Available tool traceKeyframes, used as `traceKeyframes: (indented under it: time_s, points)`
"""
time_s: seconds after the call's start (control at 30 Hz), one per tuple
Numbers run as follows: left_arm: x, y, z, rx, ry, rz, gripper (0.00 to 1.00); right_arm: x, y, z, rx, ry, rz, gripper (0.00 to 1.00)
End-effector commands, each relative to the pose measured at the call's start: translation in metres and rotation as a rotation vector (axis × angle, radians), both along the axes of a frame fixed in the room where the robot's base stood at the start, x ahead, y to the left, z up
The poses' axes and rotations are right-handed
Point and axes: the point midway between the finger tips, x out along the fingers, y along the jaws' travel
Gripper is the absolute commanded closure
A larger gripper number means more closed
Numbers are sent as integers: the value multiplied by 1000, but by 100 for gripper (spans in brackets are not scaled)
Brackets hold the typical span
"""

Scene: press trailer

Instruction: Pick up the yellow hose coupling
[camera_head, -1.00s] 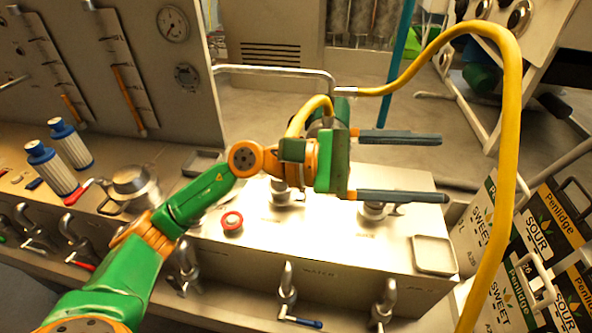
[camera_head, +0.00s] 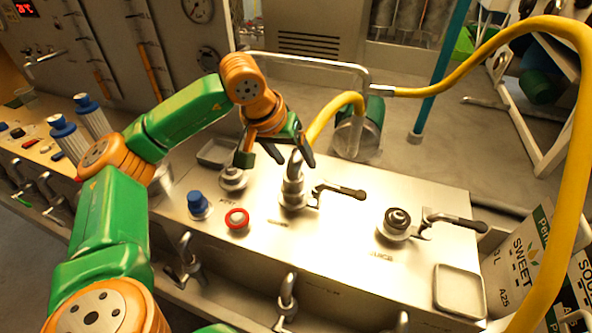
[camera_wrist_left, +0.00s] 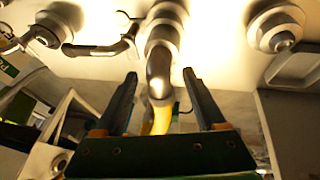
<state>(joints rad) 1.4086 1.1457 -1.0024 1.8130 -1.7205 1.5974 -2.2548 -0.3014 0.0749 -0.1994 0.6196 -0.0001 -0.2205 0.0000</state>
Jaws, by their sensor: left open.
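The yellow hose (camera_head: 337,107) ends in a silver metal coupling (camera_head: 294,168), which stands at a valve fitting on the bright metal counter. In the left wrist view the coupling (camera_wrist_left: 160,62) is a bent silver tube, with a bit of yellow hose (camera_wrist_left: 161,120) behind it. My left gripper (camera_head: 297,160) is open and points down at the coupling. In the left wrist view the gripper (camera_wrist_left: 160,77) has one finger on each side of the coupling, with gaps visible. My right gripper is not in view.
A second valve (camera_head: 397,222) with a black-handled lever stands to the right. A red ring button (camera_head: 237,218) and a blue-capped fitting (camera_head: 198,204) are at the left. A metal pipe (camera_head: 310,61) runs behind. The long hose (camera_head: 574,150) loops along the right.

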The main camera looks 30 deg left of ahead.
Motion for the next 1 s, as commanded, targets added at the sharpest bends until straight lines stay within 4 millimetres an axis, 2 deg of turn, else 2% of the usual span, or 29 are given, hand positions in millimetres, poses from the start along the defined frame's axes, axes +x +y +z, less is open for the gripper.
traceKeyframes:
  time_s: [0.07, 0.17, 0.33, 0.37, 1.0]
  points:
    - [0, 0, 0, -1, 0, 0, 28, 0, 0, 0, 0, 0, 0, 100]
    - [0, 0, 0, -1, 0, 0, 52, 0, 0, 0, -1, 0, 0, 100]
    - [0, 0, 0, -1, 0, 0, 98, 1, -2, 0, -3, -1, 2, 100]
    - [0, 0, 0, -2, -1, -1, 100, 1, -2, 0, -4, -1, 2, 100]
    - [0, -1, 0, -2, 0, -1, 100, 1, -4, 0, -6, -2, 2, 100]
